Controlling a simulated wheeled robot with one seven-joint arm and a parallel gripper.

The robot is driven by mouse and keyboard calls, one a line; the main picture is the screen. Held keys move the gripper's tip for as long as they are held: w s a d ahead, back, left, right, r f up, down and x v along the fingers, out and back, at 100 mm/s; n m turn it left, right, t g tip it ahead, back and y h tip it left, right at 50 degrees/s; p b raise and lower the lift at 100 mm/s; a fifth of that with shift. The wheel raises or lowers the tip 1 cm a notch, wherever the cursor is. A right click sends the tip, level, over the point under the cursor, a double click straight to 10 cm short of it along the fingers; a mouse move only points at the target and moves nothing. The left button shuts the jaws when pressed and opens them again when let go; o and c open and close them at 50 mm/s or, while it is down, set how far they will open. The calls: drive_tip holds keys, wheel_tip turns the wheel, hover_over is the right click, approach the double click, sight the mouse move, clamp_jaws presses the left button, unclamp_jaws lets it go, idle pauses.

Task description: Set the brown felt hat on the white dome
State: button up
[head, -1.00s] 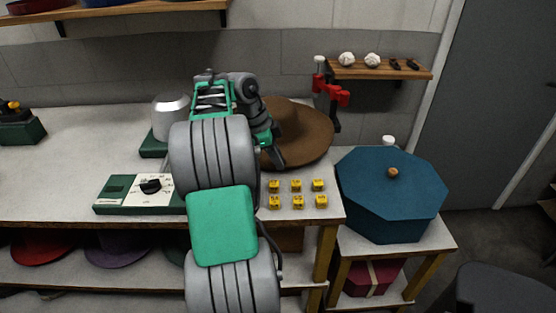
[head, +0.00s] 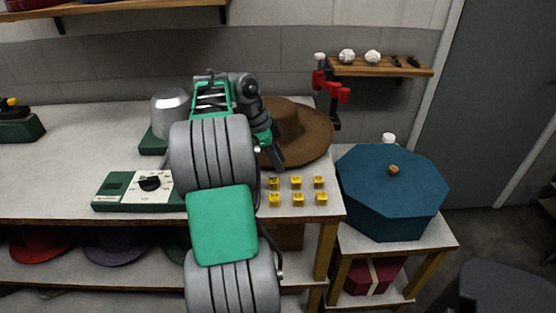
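The brown felt hat (head: 312,135) lies on the workbench behind and to the right of my arm, its brim spread on the bench. My arm hides its left part. My gripper (head: 275,157) points down at the front left edge of the hat's brim. One dark finger shows there, and I cannot tell whether it touches or grips the brim. The pale, silvery-white dome (head: 170,108) stands on a green base (head: 152,142) to the left of my arm. Its top is bare, and my arm covers its lower right side.
A green control box with a dial (head: 140,190) sits in front of the dome. Several yellow blocks (head: 296,183) lie on the bench's front right. A red clamp-like stand (head: 330,88) rises behind the hat. A blue octagonal box (head: 390,190) stands on a side table.

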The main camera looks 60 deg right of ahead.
drive_tip(key=shift+o, duration=0.2)
drive_tip(key=p+v, duration=0.4)
drive_tip(key=v, duration=0.4)
drive_tip(key=shift+p, duration=0.3)
drive_tip(key=w+a+r+n+t+h+p, duration=0.1)
drive_tip(key=w+a+r+n+t, duration=0.1)
drive_tip(key=w+a+n, duration=0.65)
drive_tip(key=w+a+r+n+t+h+p, duration=0.15)
drive_tip(key=w+a+n, duration=0.35)
drive_tip(key=a+n, duration=0.65)
drive_tip(key=s+a+f+n+t+y+p, duration=0.1)
drive_tip(key=a+n, duration=0.4)
drive_tip(key=a, duration=0.8)
drive_tip(key=s+a+f+n+t+y, duration=0.2)
drive_tip(key=a+n, duration=0.4)
drive_tip(key=a, duration=0.7)
wheel_tip(320, 180, down, 2)
drive_tip(key=shift+s+a+f+n+y+p, duration=0.3)
drive_tip(key=shift+s+a+y+p, duration=0.1)
drive_tip(key=shift+s+y, duration=0.5)
